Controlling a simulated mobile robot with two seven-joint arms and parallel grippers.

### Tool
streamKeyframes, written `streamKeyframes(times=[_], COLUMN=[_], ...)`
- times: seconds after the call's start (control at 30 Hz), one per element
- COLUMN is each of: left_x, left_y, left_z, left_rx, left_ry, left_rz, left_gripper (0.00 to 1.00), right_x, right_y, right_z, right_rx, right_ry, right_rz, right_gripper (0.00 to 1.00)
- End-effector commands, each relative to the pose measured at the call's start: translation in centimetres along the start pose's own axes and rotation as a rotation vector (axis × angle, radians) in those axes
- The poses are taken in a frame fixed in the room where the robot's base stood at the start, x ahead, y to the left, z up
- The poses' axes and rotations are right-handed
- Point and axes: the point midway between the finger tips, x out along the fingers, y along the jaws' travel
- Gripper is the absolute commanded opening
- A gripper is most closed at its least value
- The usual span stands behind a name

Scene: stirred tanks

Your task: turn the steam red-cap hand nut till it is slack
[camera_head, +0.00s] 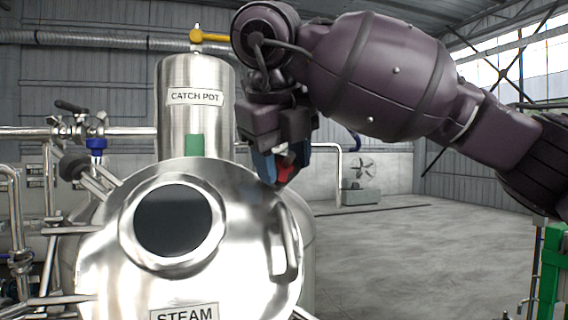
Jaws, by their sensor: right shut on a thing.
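The steam tank's round steel lid (248,212) faces me, with a dark round window and a STEAM plate (184,314) at its bottom. My right gripper (279,168) comes down from above at the lid's upper right edge. Its blue fingers are shut on the red-cap hand nut (286,161), of which only a small red part shows between them. The rest of the nut and its bolt are hidden by the fingers. My left gripper is not in view.
A curved handle (285,240) sits on the lid's right. Pipes and a blue-necked valve (96,144) are at left.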

Motion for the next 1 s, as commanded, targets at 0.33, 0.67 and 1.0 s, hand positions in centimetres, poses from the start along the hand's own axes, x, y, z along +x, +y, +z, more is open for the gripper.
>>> streamKeyframes(times=[0.33, 0.67, 1.0], left_x=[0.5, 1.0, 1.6], left_y=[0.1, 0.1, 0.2], left_z=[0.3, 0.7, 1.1], left_rx=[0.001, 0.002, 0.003], left_ry=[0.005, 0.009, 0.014], left_rz=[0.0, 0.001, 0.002], left_gripper=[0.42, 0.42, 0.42], right_x=[0.0, 0.1, 0.2], right_y=[0.3, 0.5, 0.7], right_z=[-0.1, -0.2, -0.3], right_rx=[-0.268, -0.524, -0.776], right_ry=[-0.002, -0.002, -0.002], right_rz=[-0.195, -0.377, -0.555], right_gripper=[0.26, 0.26, 0.26])
